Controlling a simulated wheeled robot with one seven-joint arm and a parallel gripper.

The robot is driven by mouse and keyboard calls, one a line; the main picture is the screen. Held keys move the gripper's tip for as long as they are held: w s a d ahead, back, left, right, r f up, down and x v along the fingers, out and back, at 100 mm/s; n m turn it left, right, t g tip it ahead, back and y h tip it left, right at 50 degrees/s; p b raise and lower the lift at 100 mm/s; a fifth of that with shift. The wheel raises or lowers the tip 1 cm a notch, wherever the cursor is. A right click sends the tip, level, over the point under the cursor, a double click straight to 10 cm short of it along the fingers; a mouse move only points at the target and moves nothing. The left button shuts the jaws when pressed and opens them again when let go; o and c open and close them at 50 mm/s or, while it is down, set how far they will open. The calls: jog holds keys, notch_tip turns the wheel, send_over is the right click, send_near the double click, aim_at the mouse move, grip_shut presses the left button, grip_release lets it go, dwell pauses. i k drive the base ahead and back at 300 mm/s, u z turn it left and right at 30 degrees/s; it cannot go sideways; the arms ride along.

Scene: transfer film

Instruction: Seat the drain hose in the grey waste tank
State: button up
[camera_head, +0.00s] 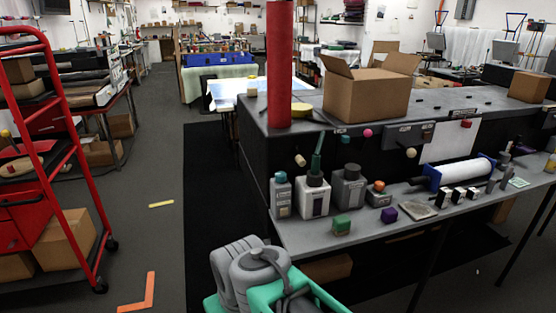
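Grey and green parts of my own body show at the bottom centre, below the bench edge. My gripper's fingers are not visible.
A tall red column (279,70) rises behind the containers. A red rack (75,150) stands left; the floor (150,235) between is mostly clear.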

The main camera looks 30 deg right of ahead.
aim_at(349, 185)
jog(key=k, duration=0.45)
jog(key=z, duration=0.85)
jog(key=i, duration=0.3)
jog(key=z, duration=0.15)
